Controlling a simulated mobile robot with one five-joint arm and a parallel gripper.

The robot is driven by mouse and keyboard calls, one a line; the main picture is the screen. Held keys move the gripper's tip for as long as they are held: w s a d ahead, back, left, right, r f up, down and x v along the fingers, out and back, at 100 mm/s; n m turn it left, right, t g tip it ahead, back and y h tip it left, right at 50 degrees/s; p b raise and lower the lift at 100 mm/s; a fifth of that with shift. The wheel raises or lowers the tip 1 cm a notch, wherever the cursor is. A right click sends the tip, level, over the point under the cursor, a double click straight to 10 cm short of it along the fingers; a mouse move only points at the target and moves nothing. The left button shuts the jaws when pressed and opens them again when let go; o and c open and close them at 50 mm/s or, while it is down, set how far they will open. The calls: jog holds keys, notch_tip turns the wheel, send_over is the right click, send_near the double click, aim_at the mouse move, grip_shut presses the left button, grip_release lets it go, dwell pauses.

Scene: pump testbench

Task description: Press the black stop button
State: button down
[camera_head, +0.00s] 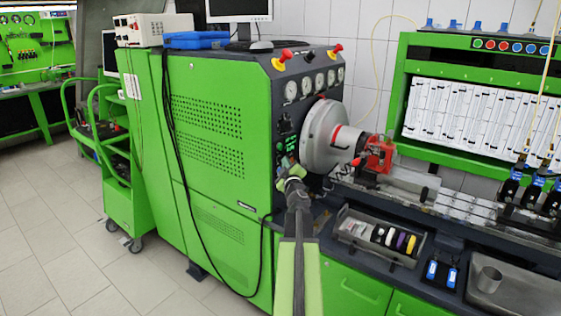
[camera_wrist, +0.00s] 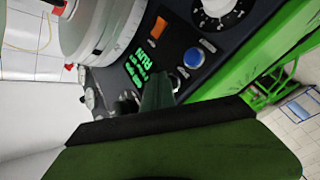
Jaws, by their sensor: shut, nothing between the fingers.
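The control panel (camera_head: 286,143) is on the narrow front face of the green test bench, left of the big grey disc. My gripper (camera_head: 293,180) is shut and empty, close to the lower part of this panel. In the wrist view my gripper (camera_wrist: 158,92) points at the panel, beside a lit green display (camera_wrist: 138,65) and a blue button (camera_wrist: 194,58). An orange switch (camera_wrist: 158,27) and a black dial (camera_wrist: 217,12) are further up. I cannot pick out the black stop button for sure; my fingers may hide it. Contact with the panel cannot be told.
The large grey disc (camera_head: 322,138) and a red clamp part (camera_head: 377,155) stand right of the panel. Two red knobs (camera_head: 283,57) top the bench. A tray (camera_head: 377,237) with coloured rolls lies on the worktop. The tiled floor at left is open.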

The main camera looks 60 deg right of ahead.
jog(key=shift+w, duration=0.3)
jog(key=shift+s, duration=0.15)
dwell(0.4)
jog(key=shift+s, duration=0.8)
jog(key=s, duration=0.5)
jog(key=shift+s+a, duration=0.1)
dwell(0.7)
